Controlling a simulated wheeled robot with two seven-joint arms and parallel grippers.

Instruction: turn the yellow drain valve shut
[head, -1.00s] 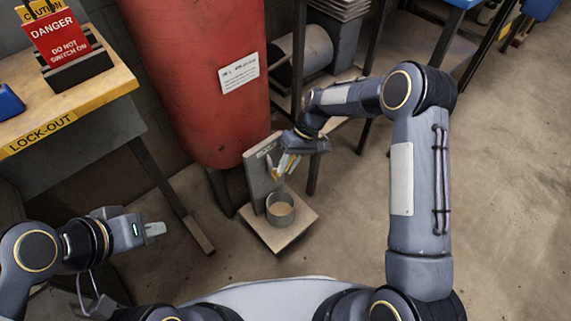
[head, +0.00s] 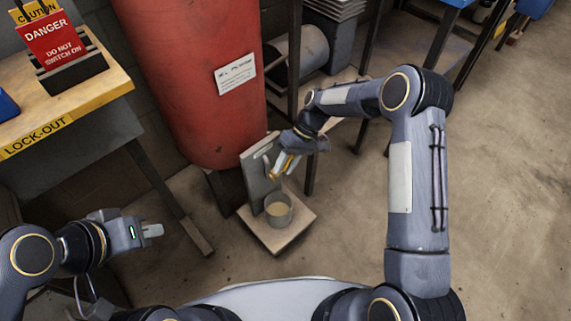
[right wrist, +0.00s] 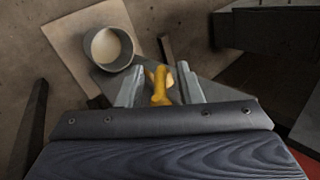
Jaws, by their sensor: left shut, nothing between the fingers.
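The yellow drain valve (head: 278,167) is at the grey upright plate below the red tank, above a small cup (head: 279,209). In the right wrist view its yellow handle (right wrist: 160,88) lies between the two fingers of my right gripper (right wrist: 158,90). The fingers are apart, with a gap on the left side of the handle; contact on the right side is unclear. In the head view my right gripper (head: 284,165) partly covers the valve. My left gripper (head: 153,230) is shut and empty at the lower left, far from the valve.
The cup, with pale contents, stands on a square board (head: 262,232) on the floor. The red tank (head: 195,80) is behind. A lock-out bench (head: 105,85) is at the left and a metal rack (head: 375,60) at the back right. Floor at the right is clear.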

